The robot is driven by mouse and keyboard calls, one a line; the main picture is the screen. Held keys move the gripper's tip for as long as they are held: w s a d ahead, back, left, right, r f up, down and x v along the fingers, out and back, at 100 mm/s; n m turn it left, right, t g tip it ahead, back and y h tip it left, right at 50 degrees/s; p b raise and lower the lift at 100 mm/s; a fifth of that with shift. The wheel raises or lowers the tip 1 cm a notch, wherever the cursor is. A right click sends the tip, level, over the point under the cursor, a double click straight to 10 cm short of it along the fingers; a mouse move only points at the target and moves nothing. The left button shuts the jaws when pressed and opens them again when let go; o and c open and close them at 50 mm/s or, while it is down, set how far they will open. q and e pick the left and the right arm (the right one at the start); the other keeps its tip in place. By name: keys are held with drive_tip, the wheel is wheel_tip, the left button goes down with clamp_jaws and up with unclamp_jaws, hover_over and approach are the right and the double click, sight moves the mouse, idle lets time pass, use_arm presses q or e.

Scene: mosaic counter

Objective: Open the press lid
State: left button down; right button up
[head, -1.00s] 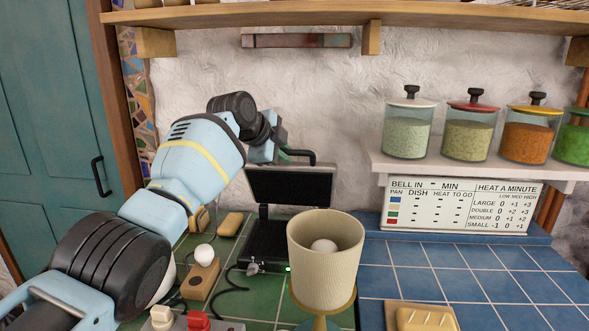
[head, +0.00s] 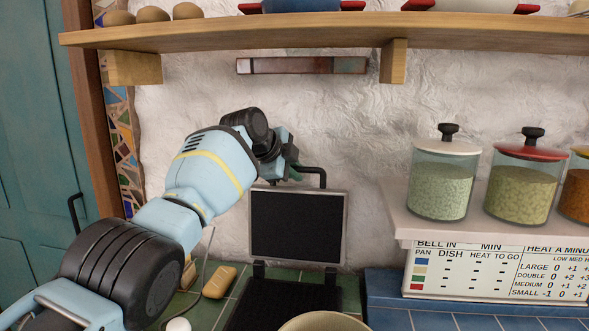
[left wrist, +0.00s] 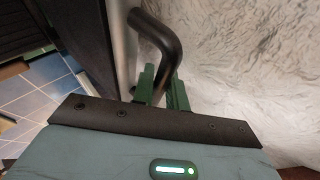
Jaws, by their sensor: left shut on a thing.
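The press stands on the green tiles near the wall. Its lid (head: 297,226) is raised upright, its dark inner plate facing me. The dark lower plate (head: 262,306) lies flat in front of it, partly cut off by the frame. A black bent handle (head: 319,173) stands at the lid's top edge; the handle also shows in the left wrist view (left wrist: 172,42). My left gripper (head: 293,172) is at the handle's left part. In the left wrist view its green fingers (left wrist: 160,88) are shut on the handle. My right gripper is not in view.
A wall shelf (head: 270,36) runs above the arm. A yellow block (head: 219,282) lies to the left. Glass jars (head: 440,180) stand on a ledge at right, above a sign (head: 500,270).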

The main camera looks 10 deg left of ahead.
use_arm(q)
drive_tip(key=shift+w, duration=0.2)
idle(0.3)
drive_tip(key=c, duration=1.4)
unclamp_jaws()
